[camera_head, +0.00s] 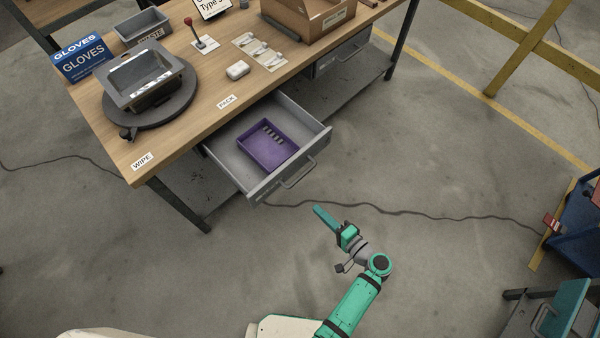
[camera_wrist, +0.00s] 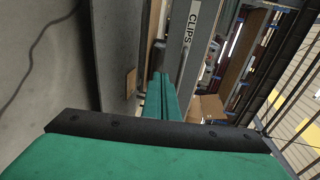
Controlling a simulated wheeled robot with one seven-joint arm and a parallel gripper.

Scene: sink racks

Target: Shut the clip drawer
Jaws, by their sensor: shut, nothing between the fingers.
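The clip drawer (camera_head: 230,160) is pulled well out from under the wooden workbench (camera_head: 205,100). A purple tray (camera_head: 268,160) with several small dark pieces sits in it. Its grey front has a bar handle (camera_head: 299,174). In the wrist view the drawer front (camera_wrist: 208,45) stands close by, with a "CLIPS" label (camera_wrist: 192,28). My gripper (camera_head: 320,214) is shut and empty, just outside the drawer front near the handle in the head view. Its teal fingers (camera_wrist: 162,95) lie together in the wrist view. Whether they touch the front I cannot tell.
A second, closed drawer (camera_head: 343,55) is under the bench's right part. A cable (camera_head: 420,213) crosses the floor. A blue cart (camera_head: 580,215) stands at the right edge.

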